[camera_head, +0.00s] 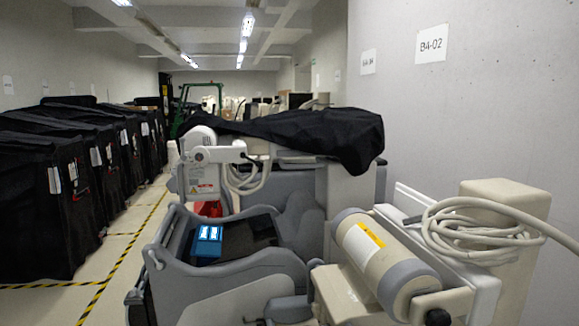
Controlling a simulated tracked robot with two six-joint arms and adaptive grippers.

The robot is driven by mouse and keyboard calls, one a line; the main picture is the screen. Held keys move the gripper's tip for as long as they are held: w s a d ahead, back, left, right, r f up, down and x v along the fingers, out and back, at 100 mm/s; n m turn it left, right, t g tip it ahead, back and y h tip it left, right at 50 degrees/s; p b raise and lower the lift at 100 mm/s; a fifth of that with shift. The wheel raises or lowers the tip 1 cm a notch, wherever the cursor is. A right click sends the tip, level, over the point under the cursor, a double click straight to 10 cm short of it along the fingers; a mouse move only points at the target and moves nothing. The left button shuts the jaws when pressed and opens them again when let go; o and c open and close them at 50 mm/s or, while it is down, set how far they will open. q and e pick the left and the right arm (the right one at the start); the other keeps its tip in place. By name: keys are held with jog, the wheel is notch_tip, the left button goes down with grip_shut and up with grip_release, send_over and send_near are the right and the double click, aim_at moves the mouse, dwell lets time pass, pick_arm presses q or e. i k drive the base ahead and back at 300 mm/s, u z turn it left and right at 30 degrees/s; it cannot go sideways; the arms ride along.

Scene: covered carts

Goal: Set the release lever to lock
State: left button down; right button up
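A grey and white wheeled machine (225,268) fills the middle foreground, partly under a black cover (290,130). Its white upright head (201,178) carries a label and a short side arm with a dark end (249,159). A red part (209,208) shows just below the head. No part is clearly marked as the release lever, and I cannot tell which one it is or how it is set. Neither of my grippers is in view.
A blue item (207,241) lies in the machine's dark tray. A beige roller (385,262) and a coiled cable (470,230) are at the right, near the wall (460,130). Black-covered carts (40,205) line the left. A yellow-black striped aisle (125,240) is clear.

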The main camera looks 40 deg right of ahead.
aim_at(242, 154)
jog(key=z, duration=0.15)
jog(key=k, duration=0.35)
jog(key=z, duration=0.95)
jog(key=k, duration=0.85)
jog(key=z, duration=0.05)
jog(key=i, duration=0.9)
jog(key=u, duration=0.1)
